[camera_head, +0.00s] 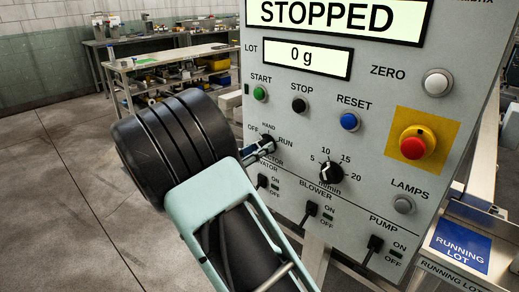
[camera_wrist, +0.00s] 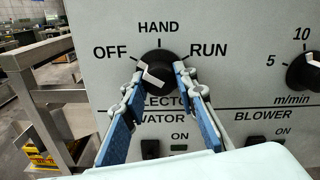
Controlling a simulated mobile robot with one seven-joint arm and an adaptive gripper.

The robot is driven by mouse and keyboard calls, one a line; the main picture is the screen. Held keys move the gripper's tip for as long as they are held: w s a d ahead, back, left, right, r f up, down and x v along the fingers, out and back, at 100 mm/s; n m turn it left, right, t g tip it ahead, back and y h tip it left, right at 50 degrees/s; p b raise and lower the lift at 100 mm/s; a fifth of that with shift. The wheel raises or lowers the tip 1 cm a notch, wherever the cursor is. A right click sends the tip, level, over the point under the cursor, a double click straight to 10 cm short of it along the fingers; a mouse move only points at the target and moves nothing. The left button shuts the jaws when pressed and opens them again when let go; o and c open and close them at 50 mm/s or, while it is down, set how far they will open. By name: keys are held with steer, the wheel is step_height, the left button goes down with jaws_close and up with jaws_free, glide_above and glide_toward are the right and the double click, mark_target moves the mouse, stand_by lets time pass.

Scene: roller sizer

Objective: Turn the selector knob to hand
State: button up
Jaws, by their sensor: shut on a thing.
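The selector knob (camera_wrist: 158,60) is black and round, with OFF at its left, HAND above it and RUN at its right. A white bar on the knob slants toward its upper left, on the OFF side. My gripper (camera_wrist: 161,72) has one blue-padded finger on each side of the knob and is shut on it. The fingers hide the knob's lower sides. In the head view my gripper (camera_head: 262,150) reaches the panel from the lower left, and the knob (camera_head: 268,141) shows only in part.
The grey control panel (camera_head: 370,95) has a red emergency button (camera_head: 413,148) on yellow, a speed dial (camera_head: 331,171), a black stop button (camera_head: 300,105) and a green start button (camera_head: 260,93) nearby. Elevator (camera_head: 262,181), blower (camera_head: 309,211) and pump (camera_head: 373,246) switches sit below. The display reads STOPPED.

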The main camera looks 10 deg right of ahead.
steer(key=shift+m+b, duration=4)
steer(key=shift+m, duration=1.7)
steer(key=o, duration=1.2)
steer(key=shift+c, duration=0.2)
steer(key=v, duration=1.2)
